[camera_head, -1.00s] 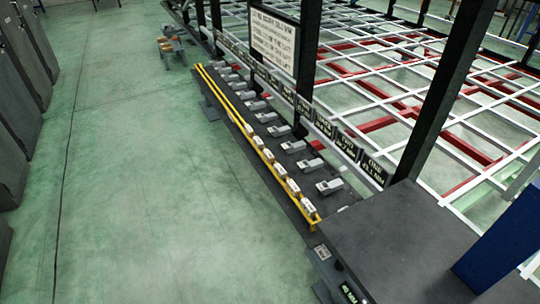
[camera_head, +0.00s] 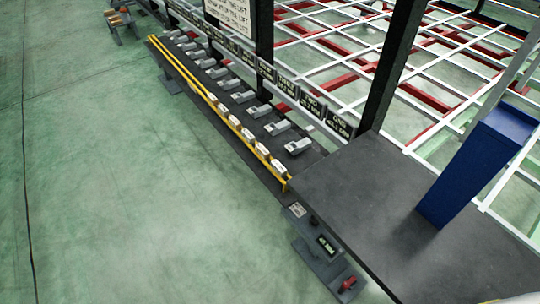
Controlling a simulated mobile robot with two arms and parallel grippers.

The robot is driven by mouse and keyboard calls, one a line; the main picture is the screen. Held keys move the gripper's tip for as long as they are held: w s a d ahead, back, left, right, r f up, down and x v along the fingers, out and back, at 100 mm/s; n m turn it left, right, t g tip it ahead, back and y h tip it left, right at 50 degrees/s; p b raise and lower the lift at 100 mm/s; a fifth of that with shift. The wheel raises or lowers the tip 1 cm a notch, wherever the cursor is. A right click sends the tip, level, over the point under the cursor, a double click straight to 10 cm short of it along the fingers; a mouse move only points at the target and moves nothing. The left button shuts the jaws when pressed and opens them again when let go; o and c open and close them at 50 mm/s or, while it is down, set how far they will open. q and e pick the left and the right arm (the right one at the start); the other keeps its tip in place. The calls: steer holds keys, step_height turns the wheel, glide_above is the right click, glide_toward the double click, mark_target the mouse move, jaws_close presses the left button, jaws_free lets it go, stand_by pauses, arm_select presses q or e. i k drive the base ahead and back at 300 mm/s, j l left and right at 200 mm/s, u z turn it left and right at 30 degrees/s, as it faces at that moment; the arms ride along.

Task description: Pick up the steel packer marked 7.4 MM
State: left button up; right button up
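Several grey steel packers (camera_head: 299,146) lie in a row on a long dark shelf (camera_head: 268,160) beside the chassis frame. Small white and brown labelled blocks (camera_head: 248,135) stand along the yellow rail at its front edge. Dark signs with pale lettering (camera_head: 310,103) hang behind the row. The lettering is too small to tell which packer is marked 7.4 MM. Neither gripper can be made out; a pale rounded shape sits at the bottom right corner.
A dark grey table top (camera_head: 370,190) with a blue upright block (camera_head: 478,165) is at the right. A small unit with a red knob (camera_head: 348,283) sits below it. Black posts (camera_head: 395,65) rise behind the shelf. Green floor (camera_head: 120,200) is open at left.

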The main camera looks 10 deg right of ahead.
mark_target(276, 165)
steer(key=z, duration=0.7)
steer(key=i+j+z, duration=0.15)
steer(key=z, duration=0.15)
steer(key=i+j+z, duration=0.25)
steer(key=j, duration=0.15)
steer(key=j+z, duration=0.3)
steer(key=i+j+z, duration=0.1)
steer(key=j+z, duration=0.15)
steer(key=j, duration=0.1)
